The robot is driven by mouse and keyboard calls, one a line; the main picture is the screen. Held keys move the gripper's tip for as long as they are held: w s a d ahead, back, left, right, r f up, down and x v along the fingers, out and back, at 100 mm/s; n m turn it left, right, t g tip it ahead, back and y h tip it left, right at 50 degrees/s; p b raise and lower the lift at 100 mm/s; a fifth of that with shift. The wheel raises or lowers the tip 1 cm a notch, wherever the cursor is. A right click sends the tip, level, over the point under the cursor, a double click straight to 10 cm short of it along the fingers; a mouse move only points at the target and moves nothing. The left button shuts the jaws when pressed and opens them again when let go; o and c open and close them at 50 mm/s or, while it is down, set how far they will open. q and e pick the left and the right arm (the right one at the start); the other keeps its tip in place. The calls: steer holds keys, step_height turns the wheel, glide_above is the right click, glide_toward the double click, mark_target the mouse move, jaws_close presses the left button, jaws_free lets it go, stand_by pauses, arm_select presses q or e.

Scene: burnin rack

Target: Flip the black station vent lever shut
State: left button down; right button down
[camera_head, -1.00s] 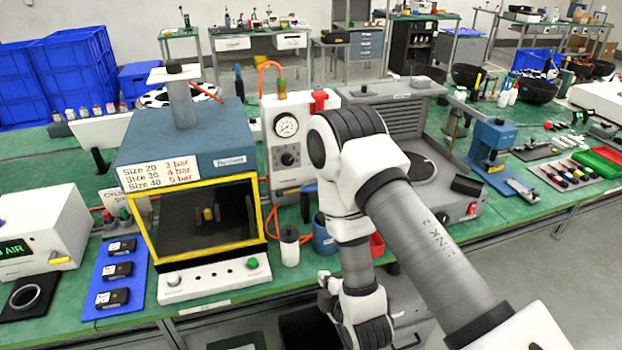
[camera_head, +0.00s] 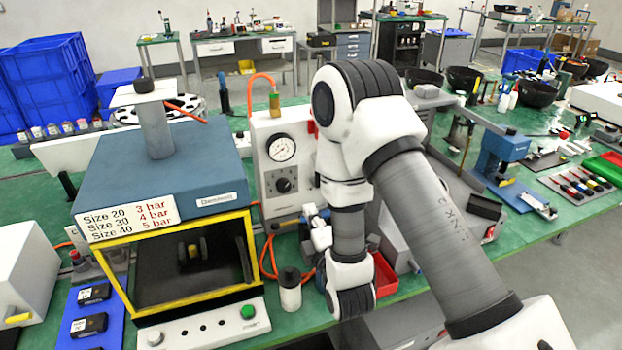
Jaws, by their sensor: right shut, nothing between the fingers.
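My right gripper (camera_head: 310,217) is small and partly hidden by my own right wrist, in front of the lower right of the white gauge panel (camera_head: 262,160). It is shut and empty. I cannot tell whether it touches anything. I cannot make out the black vent lever for certain. The blue-topped station (camera_head: 200,158) with its yellow-framed window stands left of the gripper. The gauge panel beside it carries a round gauge (camera_head: 281,148) and a black knob (camera_head: 283,185). My left gripper is not in view.
A white bottle with a dark cap (camera_head: 290,290) stands on the green bench just left of my wrist. A red bin (camera_head: 386,276) is behind and right of my wrist. An orange hose (camera_head: 263,77) loops above the panel. My right arm hides part of the grey machine.

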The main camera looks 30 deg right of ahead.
mark_target(314, 182)
steer(key=w+d+p, duration=0.1)
steer(key=w+d, duration=0.1)
steer(key=w, duration=0.1)
steer(key=w+d+p, duration=0.2)
steer(key=w+d, duration=0.1)
steer(key=w+d+p, duration=0.2)
steer(key=w, duration=0.2)
steer(key=shift+d+f, duration=0.2)
steer(key=shift+a, duration=0.1)
steer(key=shift+m, duration=0.3)
